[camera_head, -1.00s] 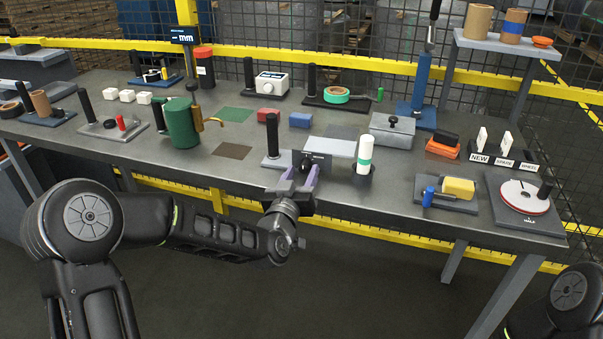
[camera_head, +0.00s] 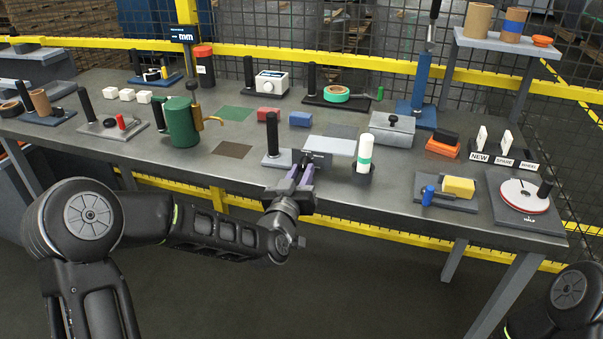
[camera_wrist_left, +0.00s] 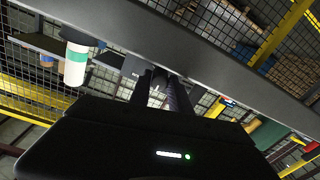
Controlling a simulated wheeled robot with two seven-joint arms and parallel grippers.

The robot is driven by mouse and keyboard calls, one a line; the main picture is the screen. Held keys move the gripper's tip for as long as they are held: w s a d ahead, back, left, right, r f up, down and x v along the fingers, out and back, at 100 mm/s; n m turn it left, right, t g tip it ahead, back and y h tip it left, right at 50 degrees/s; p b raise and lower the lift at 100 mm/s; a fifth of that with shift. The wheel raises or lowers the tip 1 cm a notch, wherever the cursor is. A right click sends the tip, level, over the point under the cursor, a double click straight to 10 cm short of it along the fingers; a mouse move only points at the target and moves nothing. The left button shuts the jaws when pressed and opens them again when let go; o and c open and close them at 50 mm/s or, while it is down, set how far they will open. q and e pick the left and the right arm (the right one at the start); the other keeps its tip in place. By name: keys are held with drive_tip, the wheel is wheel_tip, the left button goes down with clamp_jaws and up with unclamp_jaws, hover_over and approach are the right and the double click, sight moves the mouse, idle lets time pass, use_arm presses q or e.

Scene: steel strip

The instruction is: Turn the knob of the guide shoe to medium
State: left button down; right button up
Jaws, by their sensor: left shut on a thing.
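The guide shoe (camera_head: 276,160) stands at the front edge of the table, with a grey base and an upright black post. Its dark front part shows just beyond my fingertips. My left gripper (camera_head: 303,174) reaches up to that front part from the near side, with its purple-sided fingers shut on the knob. The fingers hide the knob, so its setting cannot be read. In the left wrist view the dark fingers (camera_wrist_left: 165,92) meet at the table's edge. My right gripper is out of view.
A white bottle with a green band (camera_head: 365,152) stands close to the right of the gripper. A grey plate (camera_head: 332,146) is just behind. A green container (camera_head: 182,124) stands to the left. Open floor lies before the table.

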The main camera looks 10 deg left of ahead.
use_arm(q)
drive_tip(key=m+b, duration=0.5)
drive_tip(key=m, duration=0.2)
drive_tip(key=shift+m+b, duration=0.3)
drive_tip(key=m, duration=0.4)
drive_tip(key=shift+a+r, duration=0.1)
idle(0.5)
drive_tip(key=c, duration=1.2)
unclamp_jaws()
